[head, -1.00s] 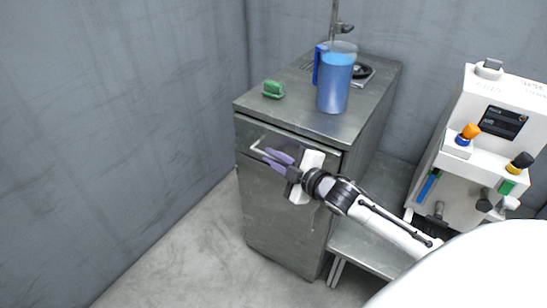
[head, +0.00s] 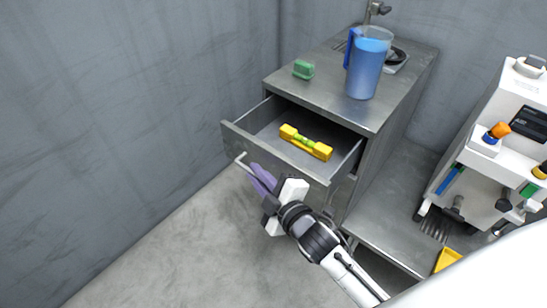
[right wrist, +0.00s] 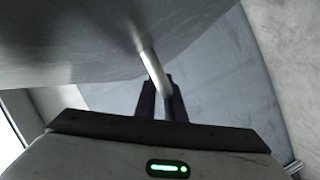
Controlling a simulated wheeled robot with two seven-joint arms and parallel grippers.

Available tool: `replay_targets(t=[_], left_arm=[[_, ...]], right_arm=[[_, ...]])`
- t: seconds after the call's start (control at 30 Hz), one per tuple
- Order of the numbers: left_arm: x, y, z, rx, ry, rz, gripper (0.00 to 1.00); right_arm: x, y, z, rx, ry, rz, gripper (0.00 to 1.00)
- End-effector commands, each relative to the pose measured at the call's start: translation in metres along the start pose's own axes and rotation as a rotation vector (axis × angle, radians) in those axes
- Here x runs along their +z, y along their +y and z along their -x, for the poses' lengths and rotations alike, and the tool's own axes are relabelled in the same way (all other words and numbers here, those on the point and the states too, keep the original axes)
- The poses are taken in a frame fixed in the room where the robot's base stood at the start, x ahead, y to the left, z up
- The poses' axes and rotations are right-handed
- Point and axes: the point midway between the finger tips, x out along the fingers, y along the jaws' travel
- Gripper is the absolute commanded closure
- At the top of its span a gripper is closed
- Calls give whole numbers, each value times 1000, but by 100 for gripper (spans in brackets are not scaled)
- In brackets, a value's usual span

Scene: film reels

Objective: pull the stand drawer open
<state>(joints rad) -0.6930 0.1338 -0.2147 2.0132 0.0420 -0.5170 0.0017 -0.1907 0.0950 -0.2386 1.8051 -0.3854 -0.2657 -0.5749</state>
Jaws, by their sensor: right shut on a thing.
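The stand (head: 320,76) is a grey metal cabinet against the back wall. Its drawer (head: 270,152) is pulled well out, and a yellow spirit level (head: 306,142) lies inside it. The drawer has a pale bar handle (head: 241,159) on its front, also seen in the right wrist view (right wrist: 153,72). My right gripper (head: 259,176) has purple fingers and is shut on the handle. In the right wrist view the handle bar runs down between the fingers (right wrist: 162,104). My left gripper is in neither view.
On the stand top are a blue jug (head: 368,66), a green brush-like block (head: 303,69) and a dark round fitting with a tap. A white machine (head: 500,140) stands at the right above a low metal shelf (head: 390,220). The floor left of the drawer is clear.

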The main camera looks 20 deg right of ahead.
Motion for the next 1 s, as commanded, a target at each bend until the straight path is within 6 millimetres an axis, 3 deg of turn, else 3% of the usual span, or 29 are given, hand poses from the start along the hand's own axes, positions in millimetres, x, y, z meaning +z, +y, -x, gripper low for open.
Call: replay_targets(t=[0.23,0.67,0.73,1.0], left_arm=[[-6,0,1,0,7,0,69],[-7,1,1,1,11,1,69],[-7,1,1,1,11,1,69],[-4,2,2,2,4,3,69]], right_arm=[[-18,-14,8,-1,0,0,100],[-22,-17,9,-1,1,2,100],[-22,-17,9,-1,1,1,84],[-22,-16,9,0,0,1,83]])
